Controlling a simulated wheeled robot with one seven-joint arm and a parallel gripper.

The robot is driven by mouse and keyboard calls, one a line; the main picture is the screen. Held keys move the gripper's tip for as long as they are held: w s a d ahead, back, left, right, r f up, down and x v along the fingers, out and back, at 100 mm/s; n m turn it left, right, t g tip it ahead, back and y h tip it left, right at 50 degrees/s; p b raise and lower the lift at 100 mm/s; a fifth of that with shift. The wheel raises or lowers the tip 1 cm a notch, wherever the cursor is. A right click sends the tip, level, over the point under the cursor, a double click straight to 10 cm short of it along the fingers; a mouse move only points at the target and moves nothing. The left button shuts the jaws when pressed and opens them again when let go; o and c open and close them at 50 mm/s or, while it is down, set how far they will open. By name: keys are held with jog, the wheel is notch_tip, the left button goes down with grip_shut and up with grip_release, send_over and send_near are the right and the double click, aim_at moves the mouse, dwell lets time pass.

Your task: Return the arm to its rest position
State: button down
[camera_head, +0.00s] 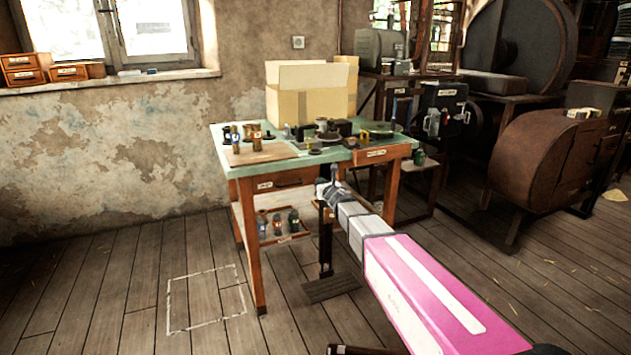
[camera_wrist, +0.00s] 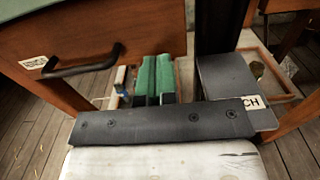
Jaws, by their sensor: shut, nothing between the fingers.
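My arm (camera_head: 415,285), with a pink and white casing, reaches from the lower right of the head view towards the front of the workbench (camera_head: 235,168). My gripper (camera_head: 330,182) is at its far end, shut and empty. It appears in front of the bench's front edge, below the drawer (camera_head: 384,154); the head view does not show the exact gap. In the wrist view, a wooden drawer front with a dark handle (camera_wrist: 82,66) is close at the upper left.
The bench top holds a cardboard box (camera_head: 305,92), a wooden board (camera_head: 262,154) and small metal parts. Bottles (camera_head: 277,224) stand on its lower shelf. A rusty rounded machine (camera_head: 545,165) stands at right. The floor at left is clear around a taped outline (camera_head: 206,298).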

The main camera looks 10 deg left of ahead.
jog(key=v, duration=0.8)
jog(key=s+d+f+m+g+h, duration=0.25)
jog(key=d+f+m+h, duration=0.3)
jog(key=d+m, duration=0.55)
jog(key=s+d+f+m+g+h, duration=0.2)
jog(key=s+d+f+m+h, duration=0.3)
jog(key=d+m, duration=0.55)
jog(key=s+d+f+m+g, duration=0.2)
jog(key=s+m+g, duration=0.1)
jog(key=s+m, duration=0.3)
jog(key=s+d+f+m+g+y, duration=0.1)
jog(key=s+d+f+m+g, duration=0.2)
jog(key=s+m, duration=0.4)
jog(key=s+d+f+m+g, duration=0.3)
jog(key=s+m+g, duration=0.2)
jog(key=s+m, duration=0.2)
jog(key=shift+m, duration=0.35)
jog(key=shift+s+d, duration=0.1)
